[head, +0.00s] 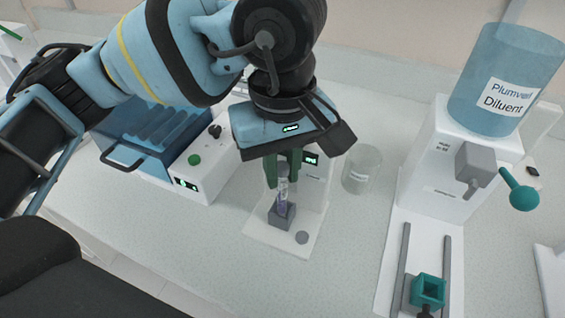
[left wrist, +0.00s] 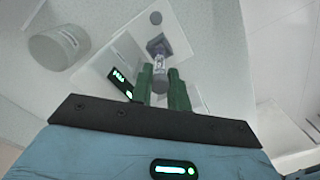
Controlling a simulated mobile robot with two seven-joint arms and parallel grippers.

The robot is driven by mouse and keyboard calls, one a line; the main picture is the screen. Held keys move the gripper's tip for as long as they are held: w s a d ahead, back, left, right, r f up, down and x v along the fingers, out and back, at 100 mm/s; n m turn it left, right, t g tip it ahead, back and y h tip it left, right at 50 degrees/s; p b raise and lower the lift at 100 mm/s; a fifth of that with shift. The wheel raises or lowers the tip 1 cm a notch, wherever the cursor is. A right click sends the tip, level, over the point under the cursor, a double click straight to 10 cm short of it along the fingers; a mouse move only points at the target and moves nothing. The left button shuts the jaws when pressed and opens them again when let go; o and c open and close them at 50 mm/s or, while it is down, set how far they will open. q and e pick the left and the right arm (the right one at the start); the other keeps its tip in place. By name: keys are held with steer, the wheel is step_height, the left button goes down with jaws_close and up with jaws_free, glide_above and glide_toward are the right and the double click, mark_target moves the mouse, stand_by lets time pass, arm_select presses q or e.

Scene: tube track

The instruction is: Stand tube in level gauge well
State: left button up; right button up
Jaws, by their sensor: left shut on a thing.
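My right gripper is not in view.
A clear beaker (head: 362,170) stands right of the gauge. Further right is a white dispenser (head: 437,170) with a blue diluent bottle (head: 507,80), a green knob and a teal holder (head: 428,290) on rails. A blue rack unit (head: 150,140) stands at left.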

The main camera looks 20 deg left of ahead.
arm_select(q)
steer(key=shift+f, duration=0.45)
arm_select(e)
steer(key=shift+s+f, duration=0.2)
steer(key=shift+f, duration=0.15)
arm_select(q)
steer(key=o, duration=0.9)
step_height(320, 180, up, 7)
steer(key=shift+r, duration=0.45)
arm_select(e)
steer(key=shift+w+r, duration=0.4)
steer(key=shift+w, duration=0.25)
